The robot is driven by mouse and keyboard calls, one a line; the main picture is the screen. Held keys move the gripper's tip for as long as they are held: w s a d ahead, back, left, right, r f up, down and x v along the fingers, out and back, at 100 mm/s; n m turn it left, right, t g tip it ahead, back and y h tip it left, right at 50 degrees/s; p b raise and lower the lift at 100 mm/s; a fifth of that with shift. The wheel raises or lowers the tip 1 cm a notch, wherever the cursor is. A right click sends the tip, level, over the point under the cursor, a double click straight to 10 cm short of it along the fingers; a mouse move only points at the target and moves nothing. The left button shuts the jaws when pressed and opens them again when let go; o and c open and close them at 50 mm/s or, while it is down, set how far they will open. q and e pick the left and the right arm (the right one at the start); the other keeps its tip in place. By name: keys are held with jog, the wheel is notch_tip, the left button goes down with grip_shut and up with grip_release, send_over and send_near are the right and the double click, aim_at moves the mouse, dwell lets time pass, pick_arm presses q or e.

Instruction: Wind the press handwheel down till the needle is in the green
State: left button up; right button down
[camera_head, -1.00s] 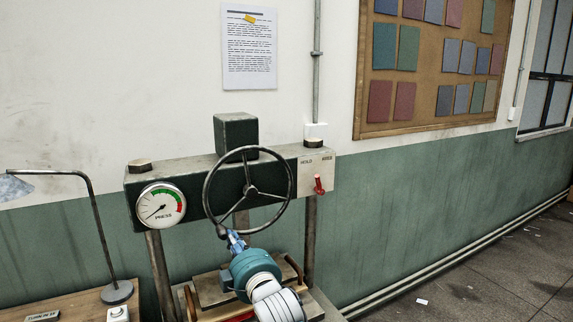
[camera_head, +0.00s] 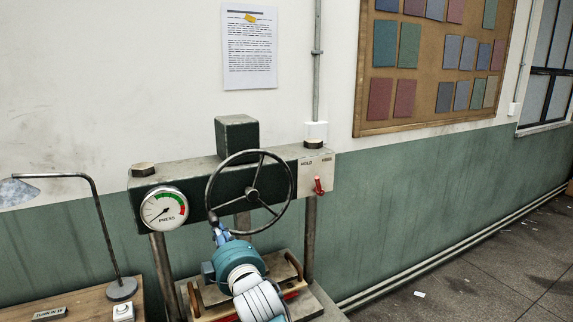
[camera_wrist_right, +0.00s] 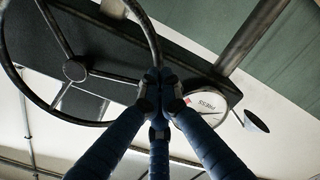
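The press handwheel (camera_head: 287,190) is a dark ring with three spokes on the front of the green press. My right gripper (camera_head: 216,220) is closed around its rim at the lower left. In the right wrist view its blue fingers (camera_wrist_right: 158,80) meet on the rim of the handwheel (camera_wrist_right: 66,122); the exact grip point is partly hidden by the fingers. The round white press gauge (camera_head: 148,211) is left of the wheel, with a green arc at the top and red at the right. Its needle points to the lower left, outside the green. My left gripper is not in view.
A red lever (camera_head: 319,186) sits on the hold plate right of the wheel. A desk lamp (camera_head: 101,222) stands on the wooden table (camera_head: 85,302) at the left. Posts (camera_head: 310,240) flank the space under the crossbar. Free floor is at the right.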

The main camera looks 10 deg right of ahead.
aim_at(211, 217)
jog(key=shift+r, duration=0.1)
jog(key=r+p, duration=0.2)
jog(key=shift+a+r+p, duration=0.3)
jog(key=shift+a, duration=0.05)
jog(key=shift+s+a+r, duration=0.1)
jog(key=shift+r, duration=0.15)
jog(key=shift+a, duration=0.1)
notch_tip(211, 217, up, 3)
jog(key=p, duration=0.3)
jog(key=shift+r, duration=0.1)
jog(key=shift+s+a, duration=0.1)
